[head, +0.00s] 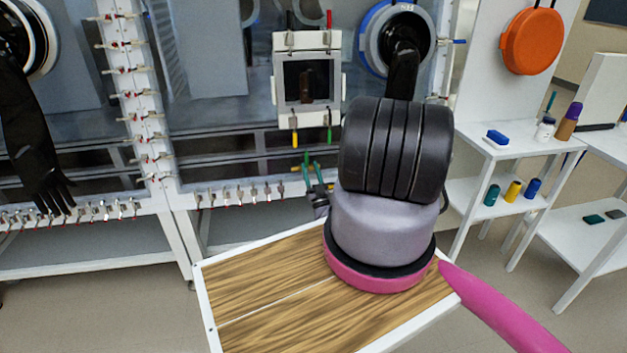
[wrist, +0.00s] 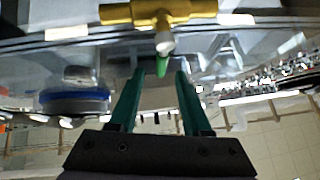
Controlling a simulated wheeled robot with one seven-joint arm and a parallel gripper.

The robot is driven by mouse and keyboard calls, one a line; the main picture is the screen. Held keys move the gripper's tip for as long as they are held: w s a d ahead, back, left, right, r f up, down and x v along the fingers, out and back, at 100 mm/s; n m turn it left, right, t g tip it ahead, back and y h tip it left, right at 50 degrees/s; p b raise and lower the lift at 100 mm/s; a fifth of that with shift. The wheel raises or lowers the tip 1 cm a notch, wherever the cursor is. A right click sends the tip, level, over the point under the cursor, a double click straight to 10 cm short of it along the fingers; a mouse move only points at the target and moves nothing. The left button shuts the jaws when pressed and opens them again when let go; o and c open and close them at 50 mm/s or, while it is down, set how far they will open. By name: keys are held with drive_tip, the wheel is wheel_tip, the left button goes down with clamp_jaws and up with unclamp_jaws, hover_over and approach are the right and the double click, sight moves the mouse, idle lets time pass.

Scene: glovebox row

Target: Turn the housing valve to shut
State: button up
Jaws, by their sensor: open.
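A white-framed housing (head: 307,82) with a dark window is on the glovebox front, with small valve levers at its corners. The lower right green lever (head: 329,134) and lower left yellow lever (head: 294,138) hang down. The upper levers, black (head: 290,18) and red (head: 328,18), point up. No label shows which is the housing valve. My gripper (head: 311,160), with green fingers, is open and empty below the housing. In the wrist view a brass valve (wrist: 160,11) has a green-tipped lever (wrist: 162,67) appearing between my open fingertips (wrist: 159,73); contact cannot be told.
A blue-ringed glove port (head: 374,40) is right of the housing. A row of small fittings (head: 250,193) lines the lower edge. White shelves (head: 515,140) with bottles stand at the right. The floor between is bare.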

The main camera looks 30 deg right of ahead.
drive_tip(key=shift+v, duration=2.95)
drive_tip(key=shift+s, duration=0.1)
